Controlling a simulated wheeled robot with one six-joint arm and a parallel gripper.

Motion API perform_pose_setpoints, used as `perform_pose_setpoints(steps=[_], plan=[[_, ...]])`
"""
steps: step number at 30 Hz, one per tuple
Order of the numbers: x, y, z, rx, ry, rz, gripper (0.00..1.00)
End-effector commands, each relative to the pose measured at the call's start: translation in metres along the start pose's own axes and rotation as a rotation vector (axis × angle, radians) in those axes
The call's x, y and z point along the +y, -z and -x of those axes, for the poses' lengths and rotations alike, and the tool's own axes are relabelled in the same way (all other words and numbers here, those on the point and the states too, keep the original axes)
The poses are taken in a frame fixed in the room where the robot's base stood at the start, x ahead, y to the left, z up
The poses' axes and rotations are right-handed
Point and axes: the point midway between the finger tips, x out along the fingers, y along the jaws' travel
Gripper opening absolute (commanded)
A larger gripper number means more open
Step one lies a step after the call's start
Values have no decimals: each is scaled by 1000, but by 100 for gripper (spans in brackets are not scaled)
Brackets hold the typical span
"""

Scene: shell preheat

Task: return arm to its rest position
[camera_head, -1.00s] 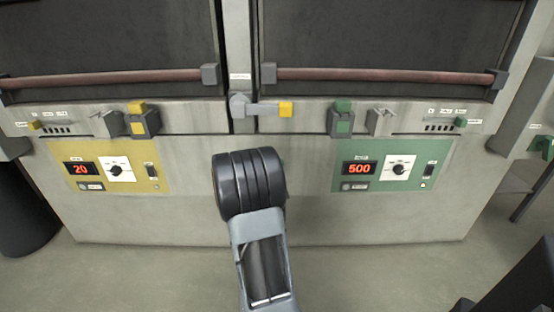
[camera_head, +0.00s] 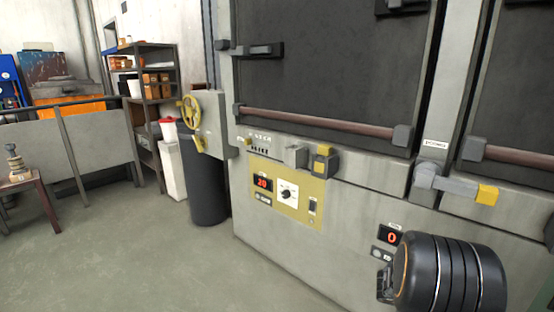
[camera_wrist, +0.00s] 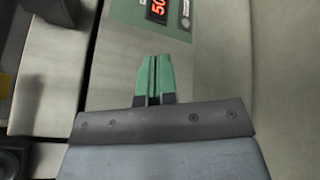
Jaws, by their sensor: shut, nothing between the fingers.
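My gripper (camera_wrist: 153,72) shows in the wrist view. Its two green fingers lie together, shut and empty, in front of the dark wrist plate. They are over the grey oven front, below a green control panel (camera_wrist: 165,25) with a red display cut off at the top edge. In the head view the gripper itself is out of sight. A black rounded joint of my arm stands at the lower right, in front of the oven (camera_head: 300,255), and hides part of its lower front.
The yellow panel (camera_head: 285,207) reads 20, and a red display (camera_head: 392,238) beside my arm reads 0. A grey latch with a yellow end (camera_head: 487,195) sticks out between the doors. A dark bin (camera_head: 205,180) and shelves (camera_head: 145,110) stand left. Floor (camera_head: 130,260) at lower left is clear.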

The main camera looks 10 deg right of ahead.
Motion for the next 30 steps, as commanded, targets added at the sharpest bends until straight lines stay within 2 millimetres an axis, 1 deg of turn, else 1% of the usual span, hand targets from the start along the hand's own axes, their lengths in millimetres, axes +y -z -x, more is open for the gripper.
perform_pose_setpoints(steps=[1, 2, 3, 5, 6, 8, 9, 11, 12, 14, 15, 17, 18, 21, 22, 25, 27, 30], plan=[[-1, -16, 14, 14, 115, -10, 0], [-6, -23, 23, 27, 191, -15, 0], [-11, -32, 37, 51, 291, -27, 0], [-16, -44, 63, 101, 434, -54, 0], [-18, -52, 83, 142, 526, -76, 0], [-17, -63, 116, 216, 660, -116, 0], [-12, -71, 140, 275, 745, -146, 0], [-4, -84, 179, 370, 868, -193, 0], [5, -95, 206, 439, 946, -225, 0], [20, -112, 245, 544, 1053, -271, 0], [30, -123, 268, 607, 1114, -296, 0], [45, -141, 299, 691, 1192, -329, 0], [55, -153, 316, 740, 1233, -346, 0], [77, -183, 347, 837, 1293, -362, 0], [83, -191, 353, 862, 1294, -360, 0], [98, -208, 365, 932, 1280, -352, 0], [105, -215, 370, 963, 1273, -345, 0], [108, -219, 374, 981, 1268, -337, 0]])
